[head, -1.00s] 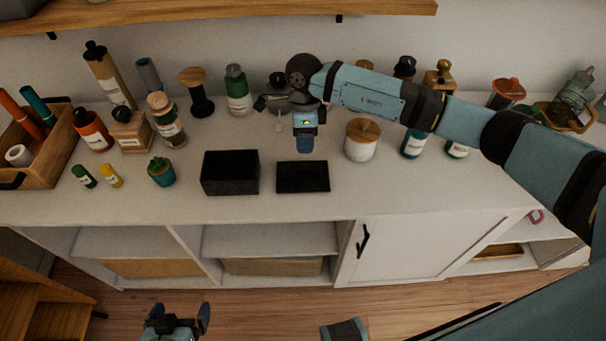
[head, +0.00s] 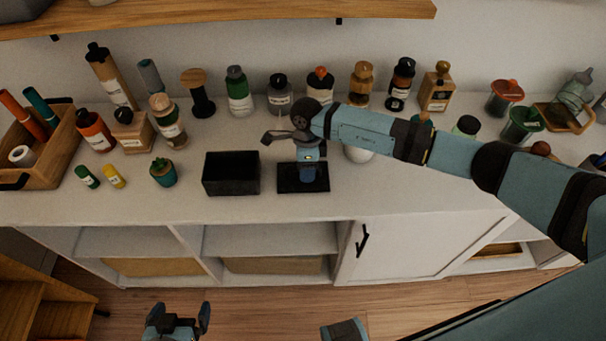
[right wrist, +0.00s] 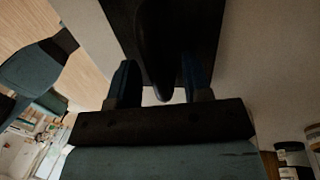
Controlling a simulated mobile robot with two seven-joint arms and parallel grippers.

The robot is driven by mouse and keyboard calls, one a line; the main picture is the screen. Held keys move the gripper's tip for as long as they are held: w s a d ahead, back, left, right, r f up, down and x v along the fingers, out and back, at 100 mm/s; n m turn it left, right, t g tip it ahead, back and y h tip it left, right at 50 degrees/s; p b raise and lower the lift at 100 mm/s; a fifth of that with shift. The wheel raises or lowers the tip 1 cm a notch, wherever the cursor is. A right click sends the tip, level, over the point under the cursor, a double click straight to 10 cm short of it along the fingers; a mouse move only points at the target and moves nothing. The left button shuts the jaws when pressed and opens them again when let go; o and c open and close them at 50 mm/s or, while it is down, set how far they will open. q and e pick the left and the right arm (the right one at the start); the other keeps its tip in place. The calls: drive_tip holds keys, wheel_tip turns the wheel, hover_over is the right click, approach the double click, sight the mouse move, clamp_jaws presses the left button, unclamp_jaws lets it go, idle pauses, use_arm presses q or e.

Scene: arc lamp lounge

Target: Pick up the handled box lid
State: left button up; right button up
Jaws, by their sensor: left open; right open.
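The black box lid (head: 286,186) lies flat on the white cabinet top, just right of the open black box (head: 231,187). My right gripper (head: 308,178) points down over the lid and hides part of it. In the right wrist view its open fingers (right wrist: 160,80) stand on either side of the lid's dark raised handle (right wrist: 155,45), with the lid plate (right wrist: 205,25) beyond. I cannot tell whether the fingers touch the lid. My left gripper (head: 180,314) is open and empty, low in front of the cabinet.
A small potted succulent (head: 163,173) stands left of the box. Several bottles and jars line the back, including a green bottle (head: 238,92). A white jar (head: 357,154) is partly hidden behind my right arm. The cabinet top in front of the lid is clear.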

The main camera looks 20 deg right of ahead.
clamp_jaws()
drive_tip(key=shift+r, duration=0.15)
